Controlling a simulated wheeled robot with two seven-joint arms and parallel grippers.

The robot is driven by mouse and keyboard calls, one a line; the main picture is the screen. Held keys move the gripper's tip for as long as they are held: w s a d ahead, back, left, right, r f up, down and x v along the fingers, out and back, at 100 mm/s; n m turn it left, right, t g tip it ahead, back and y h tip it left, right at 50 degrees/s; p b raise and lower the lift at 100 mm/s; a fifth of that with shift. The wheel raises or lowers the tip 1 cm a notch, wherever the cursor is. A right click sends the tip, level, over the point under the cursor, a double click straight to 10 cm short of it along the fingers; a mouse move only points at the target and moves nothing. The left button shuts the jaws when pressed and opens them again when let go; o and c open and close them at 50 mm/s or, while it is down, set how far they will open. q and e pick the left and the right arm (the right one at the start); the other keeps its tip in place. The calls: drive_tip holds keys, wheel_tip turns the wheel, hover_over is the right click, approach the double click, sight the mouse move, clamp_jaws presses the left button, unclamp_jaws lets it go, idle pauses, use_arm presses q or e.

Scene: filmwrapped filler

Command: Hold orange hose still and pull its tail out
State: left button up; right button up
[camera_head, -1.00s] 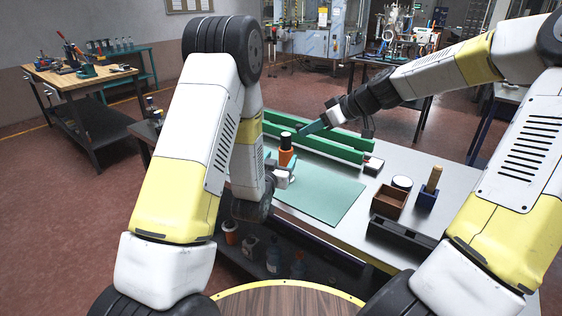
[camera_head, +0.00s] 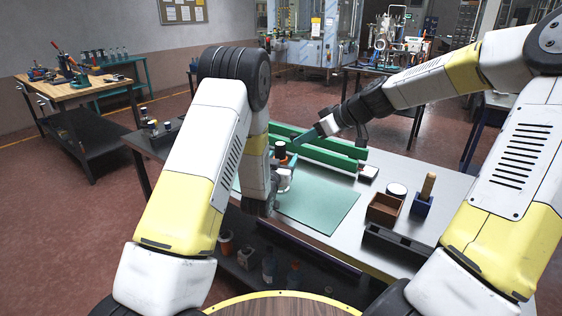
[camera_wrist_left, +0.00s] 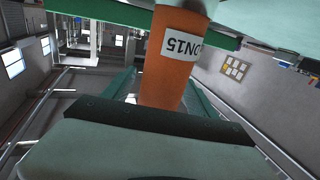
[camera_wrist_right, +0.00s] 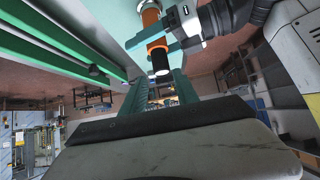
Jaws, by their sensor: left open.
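The orange hose (camera_wrist_left: 165,75) stands upright at the table, with a white DN15 label; its black tail (camera_head: 280,149) points up. My left gripper (camera_head: 282,164) is open, with a finger on each side of the orange part. The left wrist view shows the hose between its fingers; whether they touch it I cannot tell. My right gripper (camera_head: 300,138) is beside the tail, to its right in the head view. In the right wrist view its fingers (camera_wrist_right: 156,92) look apart, pointing toward the black tail (camera_wrist_right: 160,60), which looks just beyond their tips.
Green rails (camera_head: 330,152) run along the table behind the hose. A green mat (camera_head: 320,205) lies in front, mostly bare. To the right are a brown box (camera_head: 384,208), a blue holder with a wooden handle (camera_head: 423,203) and a round white-topped thing (camera_head: 397,190).

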sight(280, 144)
use_arm(q)
clamp_jaws()
use_arm(e)
drive_tip(key=o, duration=0.5)
drive_tip(key=shift+w, duration=0.15)
drive_tip(key=w+a+m+g, duration=0.2)
drive_tip(key=w+a+f+m+g+h, duration=0.1)
drive_tip(key=w+g, duration=0.1)
drive_tip(key=shift+w+a, duration=0.1)
drive_tip(key=shift+a, duration=0.1)
drive_tip(key=shift+w+a+m+g+h, duration=0.25)
drive_tip(key=shift+m+h, duration=0.1)
drive_tip(key=shift+m, duration=0.15)
drive_tip(key=shift+w+a+m+g+h, duration=0.1)
drive_tip(key=shift+w+m+g+h, duration=0.2)
drive_tip(key=shift+m, duration=0.2)
drive_tip(key=shift+w+a+r+m+h, duration=0.1)
drive_tip(key=shift+a+r+m+h, duration=0.2)
drive_tip(key=shift+m+h, duration=0.2)
wheel_tip(280, 144, up, 6)
drive_tip(key=a+m+g+h, duration=0.1)
drive_tip(key=a+m+h, duration=0.2)
drive_tip(key=m+h, duration=0.2)
drive_tip(key=f, duration=1.1)
drive_tip(key=shift+s+f, duration=0.2)
drive_tip(key=shift+s, duration=0.05)
